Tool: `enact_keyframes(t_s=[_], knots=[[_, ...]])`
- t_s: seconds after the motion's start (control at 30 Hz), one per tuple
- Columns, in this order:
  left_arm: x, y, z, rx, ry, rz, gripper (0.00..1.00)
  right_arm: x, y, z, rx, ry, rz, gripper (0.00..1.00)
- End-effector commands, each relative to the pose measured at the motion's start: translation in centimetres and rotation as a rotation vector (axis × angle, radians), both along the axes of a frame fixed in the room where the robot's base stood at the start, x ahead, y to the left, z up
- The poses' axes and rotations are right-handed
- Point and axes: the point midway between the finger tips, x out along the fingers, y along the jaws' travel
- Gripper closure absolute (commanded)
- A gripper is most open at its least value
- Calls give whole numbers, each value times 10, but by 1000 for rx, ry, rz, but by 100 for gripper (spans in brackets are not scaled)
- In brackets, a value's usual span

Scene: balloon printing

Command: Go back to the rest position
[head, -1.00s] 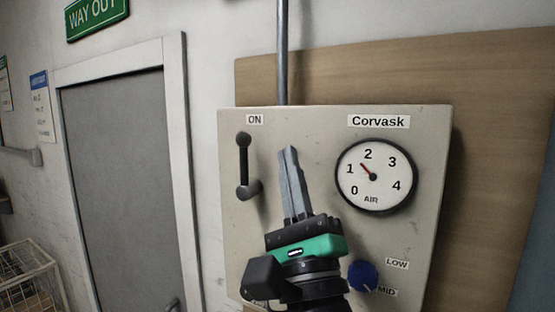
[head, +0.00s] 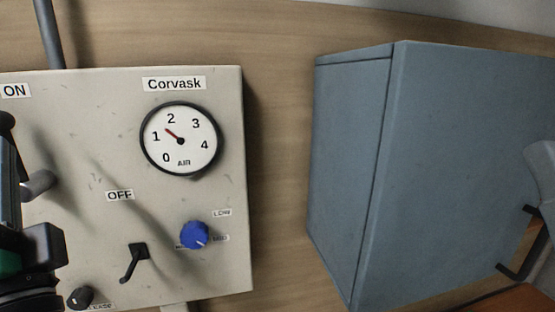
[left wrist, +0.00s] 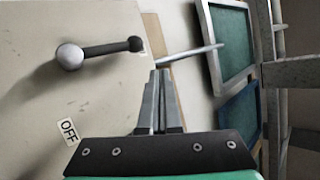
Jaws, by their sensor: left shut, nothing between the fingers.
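My left gripper (left wrist: 160,75) is shut and empty in the left wrist view, its two grey fingers pressed together. It points past a lever (left wrist: 100,50) with a grey ball and a black end, apart from it as far as I can tell. In the head view my left gripper shows only in part at the left edge, in front of the beige Corvask panel (head: 100,125). It partly covers the lever under the ON label there. My right gripper is not in view.
The panel carries an air gauge (head: 180,139) with its needle between 1 and 2, a blue knob (head: 194,235) and a small black switch (head: 134,262) below the OFF label. A blue-grey cabinet (head: 440,170) stands to the right. Bare wooden board (head: 280,150) lies between them.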

Motion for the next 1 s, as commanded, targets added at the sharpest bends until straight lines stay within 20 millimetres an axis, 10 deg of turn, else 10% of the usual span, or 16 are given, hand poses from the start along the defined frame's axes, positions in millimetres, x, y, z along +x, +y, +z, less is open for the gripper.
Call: enact_keyframes(t_s=[0.2,0.33,1.0], knots=[[-43,-69,19,-587,-411,-1145,100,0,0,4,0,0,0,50],[-58,-105,23,-880,-454,-1581,100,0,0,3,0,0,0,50],[-55,-110,22,-1061,-481,-1718,100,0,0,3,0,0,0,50]])
